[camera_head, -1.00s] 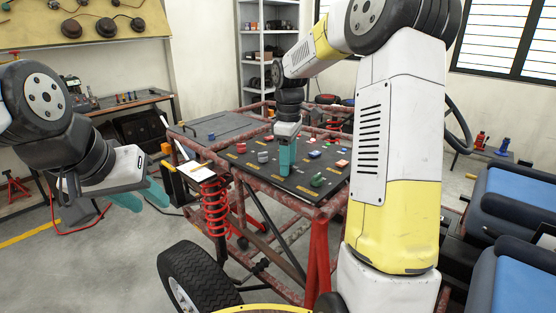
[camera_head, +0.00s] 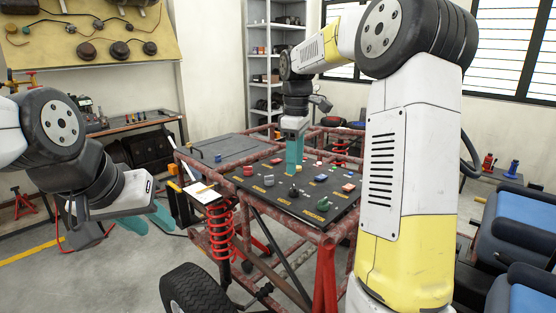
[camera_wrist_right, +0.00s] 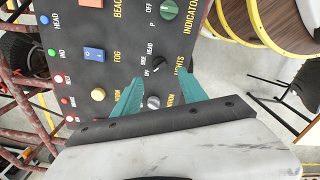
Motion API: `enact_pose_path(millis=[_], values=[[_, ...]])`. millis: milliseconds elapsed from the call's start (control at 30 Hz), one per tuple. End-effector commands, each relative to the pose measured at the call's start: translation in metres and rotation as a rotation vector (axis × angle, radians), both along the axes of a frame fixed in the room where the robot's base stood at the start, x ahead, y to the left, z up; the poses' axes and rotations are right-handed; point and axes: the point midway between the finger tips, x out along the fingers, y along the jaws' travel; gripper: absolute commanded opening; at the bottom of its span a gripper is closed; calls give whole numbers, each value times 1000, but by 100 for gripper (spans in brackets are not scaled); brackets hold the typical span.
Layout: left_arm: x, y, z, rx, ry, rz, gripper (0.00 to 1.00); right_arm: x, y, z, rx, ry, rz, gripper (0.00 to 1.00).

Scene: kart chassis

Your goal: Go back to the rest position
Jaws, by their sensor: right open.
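The black control panel (camera_head: 262,200) with coloured knobs and switches lies on the red kart frame (camera_head: 318,236). My right gripper (camera_head: 293,165) points down over the panel's far part in the head view. In the right wrist view its teal fingers (camera_wrist_right: 160,92) are apart with nothing held. My left gripper (camera_head: 150,220) is at the left, beside the frame and away from the panel. Its two teal fingers look separated and empty.
A red coil spring (camera_head: 221,232) and a black tyre (camera_head: 195,292) stand at the frame's near left. Blue-black seats (camera_head: 525,225) are at the right. A workbench (camera_head: 140,124) and shelves (camera_head: 262,70) stand behind. The floor at left is mostly clear.

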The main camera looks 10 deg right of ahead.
Motion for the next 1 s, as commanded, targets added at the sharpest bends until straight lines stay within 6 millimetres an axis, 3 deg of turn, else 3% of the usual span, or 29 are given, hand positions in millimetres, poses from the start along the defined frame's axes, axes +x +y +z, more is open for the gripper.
enact_pose_path(millis=[167,367,500,700,833,1000], values=[[0,0,0,0,0,0,36,-30,4,19,11,-66,-100,50],[0,0,0,0,0,0,36,-101,10,40,82,-201,-360,50],[0,0,0,0,0,0,36,-152,13,41,172,-288,-555,50],[0,0,0,0,0,0,36,-212,18,25,331,-369,-806,50],[0,0,0,0,0,0,36,-234,22,13,410,-389,-911,50],[0,0,0,0,0,0,36,-244,23,6,452,-396,-964,50]])
